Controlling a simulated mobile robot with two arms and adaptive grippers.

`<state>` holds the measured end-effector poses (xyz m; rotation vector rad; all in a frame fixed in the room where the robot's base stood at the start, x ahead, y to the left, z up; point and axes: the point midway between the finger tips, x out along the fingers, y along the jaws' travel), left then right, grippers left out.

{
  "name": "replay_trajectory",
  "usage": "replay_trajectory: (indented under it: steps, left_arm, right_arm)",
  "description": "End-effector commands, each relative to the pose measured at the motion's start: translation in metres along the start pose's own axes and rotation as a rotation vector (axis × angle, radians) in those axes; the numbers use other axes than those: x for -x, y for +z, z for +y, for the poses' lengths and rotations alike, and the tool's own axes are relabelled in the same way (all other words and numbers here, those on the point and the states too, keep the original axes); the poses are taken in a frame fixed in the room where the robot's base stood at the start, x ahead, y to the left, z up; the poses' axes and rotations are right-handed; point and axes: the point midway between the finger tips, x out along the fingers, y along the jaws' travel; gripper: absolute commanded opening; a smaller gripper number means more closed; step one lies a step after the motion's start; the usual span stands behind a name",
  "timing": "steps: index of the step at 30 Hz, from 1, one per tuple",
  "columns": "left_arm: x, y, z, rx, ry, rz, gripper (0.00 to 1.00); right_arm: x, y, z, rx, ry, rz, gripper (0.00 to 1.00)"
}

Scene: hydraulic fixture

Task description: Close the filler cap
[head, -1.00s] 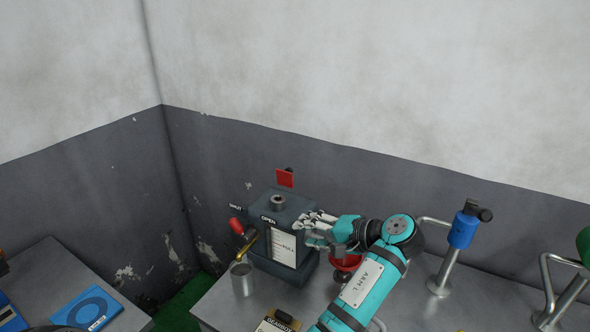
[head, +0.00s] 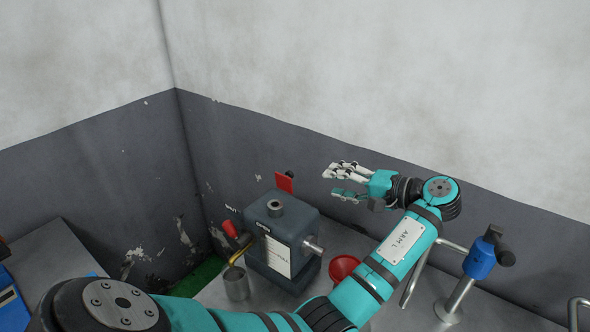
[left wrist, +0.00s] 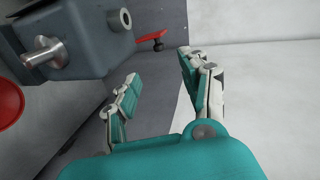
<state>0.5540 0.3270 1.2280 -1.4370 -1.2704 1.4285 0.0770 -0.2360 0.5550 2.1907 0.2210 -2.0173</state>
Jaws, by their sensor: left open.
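The red square filler cap (head: 285,183) stands raised, tilted up, behind the short grey filler neck (head: 275,207) on top of the dark grey hydraulic box (head: 283,230). In the left wrist view the cap (left wrist: 150,36) shows nearly edge-on, beyond the box (left wrist: 85,25). My left gripper (head: 333,183) is open and empty, in the air to the right of the cap and apart from it, fingers pointing left. In the left wrist view its two fingers (left wrist: 158,70) are spread, with nothing between them. My right gripper is not in view.
A metal stub (head: 312,246) sticks out of the box's right side, near a red funnel-like bowl (head: 343,267). A red-handled tap (head: 232,230) sits above a metal cup (head: 236,284). A blue-topped post (head: 480,258) stands at right. The wall is close behind.

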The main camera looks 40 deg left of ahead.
Motion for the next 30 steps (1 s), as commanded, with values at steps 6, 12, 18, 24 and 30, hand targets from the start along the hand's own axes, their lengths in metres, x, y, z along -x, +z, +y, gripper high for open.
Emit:
replay_trajectory:
  steps: [6,12,18,24,30]
  left_arm:
    - [-0.050,0.001,-0.005,-0.002,-0.003,-0.004,0.45]
    - [-0.092,0.000,-0.005,-0.003,-0.003,-0.003,0.45]
    - [-0.121,0.000,-0.003,-0.002,-0.001,-0.001,0.45]
    - [-0.133,0.000,0.000,-0.001,0.000,0.000,0.45]
    - [-0.133,0.000,0.001,-0.001,0.001,0.000,0.45]
  right_arm:
    - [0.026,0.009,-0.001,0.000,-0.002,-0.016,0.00]
    - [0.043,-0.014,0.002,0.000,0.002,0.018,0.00]
    - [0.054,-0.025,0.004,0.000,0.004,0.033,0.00]
    - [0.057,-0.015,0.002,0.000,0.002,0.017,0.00]
    - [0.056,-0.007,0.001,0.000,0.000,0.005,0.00]
